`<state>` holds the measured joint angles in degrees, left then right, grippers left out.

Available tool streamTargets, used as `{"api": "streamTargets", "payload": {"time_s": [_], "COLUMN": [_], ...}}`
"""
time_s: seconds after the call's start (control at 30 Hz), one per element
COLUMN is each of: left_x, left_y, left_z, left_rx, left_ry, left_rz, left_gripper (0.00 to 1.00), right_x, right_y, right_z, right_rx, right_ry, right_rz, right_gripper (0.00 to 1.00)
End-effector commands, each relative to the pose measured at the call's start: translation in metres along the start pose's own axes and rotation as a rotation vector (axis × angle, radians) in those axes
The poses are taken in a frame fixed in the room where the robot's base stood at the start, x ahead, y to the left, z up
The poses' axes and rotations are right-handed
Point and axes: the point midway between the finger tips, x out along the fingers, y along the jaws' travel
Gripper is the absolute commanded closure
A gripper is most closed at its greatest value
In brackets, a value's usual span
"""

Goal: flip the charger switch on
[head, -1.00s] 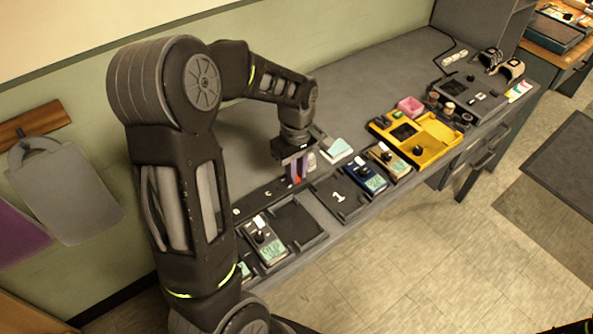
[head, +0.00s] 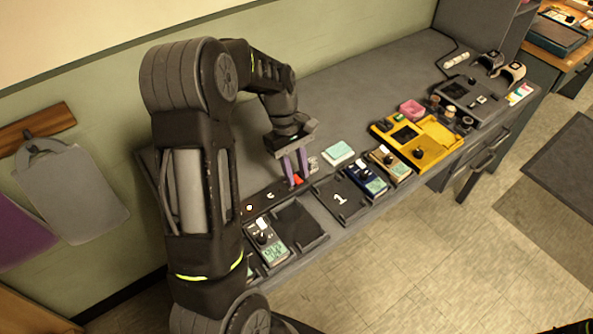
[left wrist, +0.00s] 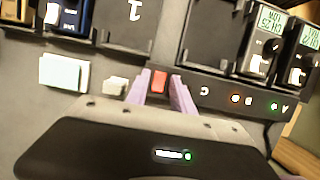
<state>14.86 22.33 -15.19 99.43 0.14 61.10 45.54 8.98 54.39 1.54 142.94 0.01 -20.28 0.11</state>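The charger is a dark strip (head: 258,203) along the near part of the bench, marked A, B and C in the left wrist view (left wrist: 220,94). A red switch (head: 298,180) sits at its right end. It also shows in the left wrist view (left wrist: 159,81). Its rocker position is too small to tell. My left gripper (head: 296,177) points down at the switch, its two purple fingers apart, one on each side of the red switch in the left wrist view (left wrist: 159,92). I cannot tell whether they touch it. My right gripper is not in view.
A grey meter (head: 265,243) stands left of an empty bay (head: 298,226). Tray 1 (head: 340,199) is empty. A blue meter (head: 367,178), a tan meter (head: 390,162) and a yellow case (head: 438,141) stand to the right. A pale-green block (head: 338,152) lies behind. The back bench is clear.

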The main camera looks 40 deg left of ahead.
Motion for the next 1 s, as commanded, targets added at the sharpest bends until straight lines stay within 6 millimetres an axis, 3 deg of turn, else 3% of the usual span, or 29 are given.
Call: {"api": "streamTargets", "payload": {"time_s": [0.1, 0.47, 0.8, 1.0], "left_x": [0.0, -0.006, -0.057, -0.076], "left_y": [0.0, 0.0, 0.001, 0.0], "left_z": [0.0, 0.0, -0.001, 0.0], "left_rx": [0.0, 0.001, 0.001, 0.0], "left_ry": [0.0, 0.001, 0.003, 0.001], "left_rz": [0.0, 0.0, 0.004, 0.001], "left_gripper": [0.62, 0.62, 0.62, 0.62], "right_x": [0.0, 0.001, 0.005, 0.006], "right_y": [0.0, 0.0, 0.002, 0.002], "right_z": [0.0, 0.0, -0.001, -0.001], "right_rx": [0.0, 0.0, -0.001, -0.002], "right_ry": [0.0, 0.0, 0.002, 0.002], "right_rz": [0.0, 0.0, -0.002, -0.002], "right_gripper": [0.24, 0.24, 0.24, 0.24]}}
